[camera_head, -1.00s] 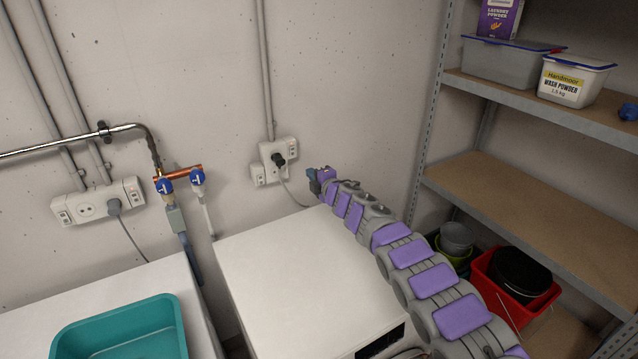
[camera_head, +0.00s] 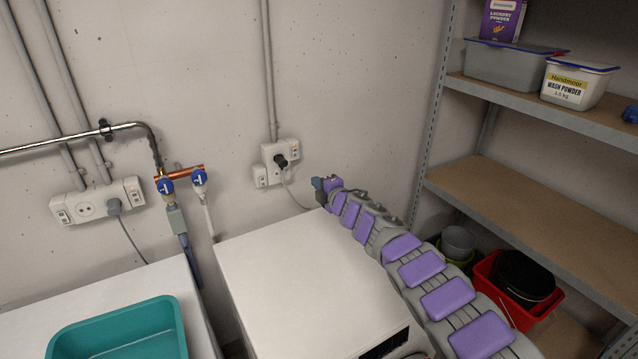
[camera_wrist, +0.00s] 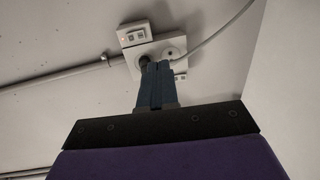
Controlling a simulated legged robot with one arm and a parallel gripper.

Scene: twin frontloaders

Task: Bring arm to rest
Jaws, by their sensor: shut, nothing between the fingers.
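My gripper (camera_head: 318,184) is at the end of my purple and grey arm, near the back wall, by the far right corner of the right-hand white machine (camera_head: 300,265). In the wrist view my gripper (camera_wrist: 157,68) shows as two blue-grey fingers pressed together, with nothing between them. Behind the fingertips in that view is a wall socket (camera_wrist: 150,45) with a dark plug and a pale cable. In the head view the arm runs along the right side of the machine.
A teal basin (camera_head: 125,335) sits on the left white machine (camera_head: 60,318). Taps with blue handles (camera_head: 166,187) are on the wall. A metal shelf (camera_head: 530,205) stands at right, with a red bucket (camera_head: 488,268) low down. The right machine's top is clear.

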